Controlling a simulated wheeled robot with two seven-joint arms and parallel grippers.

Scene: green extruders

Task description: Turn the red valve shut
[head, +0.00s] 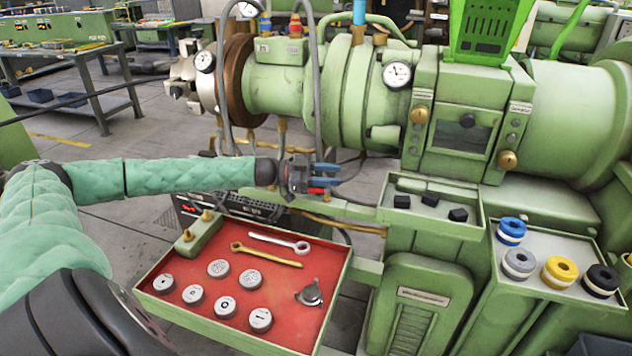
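A red fitting (295,25) stands on top of the green extruder barrel, beside a similar blue and yellow one (265,25). I cannot tell for sure that it is the red valve. My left gripper (326,175) points right, in front of and below the barrel. Its two blue fingertips look apart, with no object clearly held between them. A small red part shows just below the fingers; I cannot tell whether it belongs to the gripper. My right gripper is not in view.
A red-lined tray (237,247) with round dies and wrenches lies below my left arm. Right of it are a small tray with black blocks (458,215) and a shelf with coloured rings (559,272). Grey hoses (316,90) hang close to the gripper. Benches stand far left.

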